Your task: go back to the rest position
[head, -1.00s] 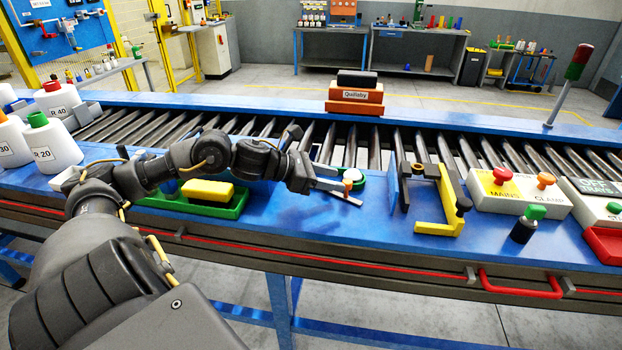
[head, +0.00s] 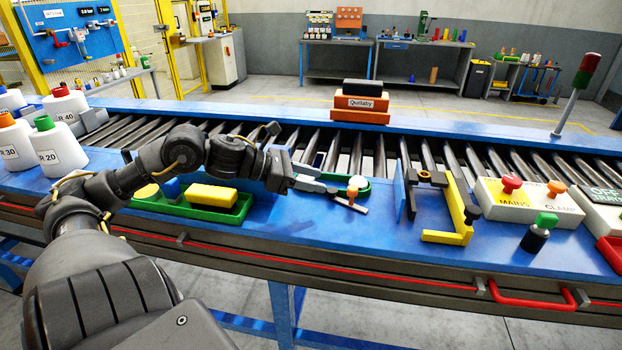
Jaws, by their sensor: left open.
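My left gripper (head: 347,193) is open, its fingers pointing right, low over the blue front ledge of the conveyor. Its fingertips are beside a small green dish (head: 381,192) with a white round knob or ball (head: 357,181). The fingers hide part of the dish, and I cannot tell whether they touch it. A small brownish piece shows by the lower fingertip, too small to identify. I see nothing clearly held in the jaws. My left arm reaches in from the lower left. My right gripper is not in view.
A green tray (head: 232,219) with a yellow block (head: 211,196) lies below my forearm. White bottles (head: 62,152) stand at the left. A yellow clamp frame (head: 446,237) and a switch box (head: 528,205) stand to the right. An orange box (head: 360,104) sits behind the rollers.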

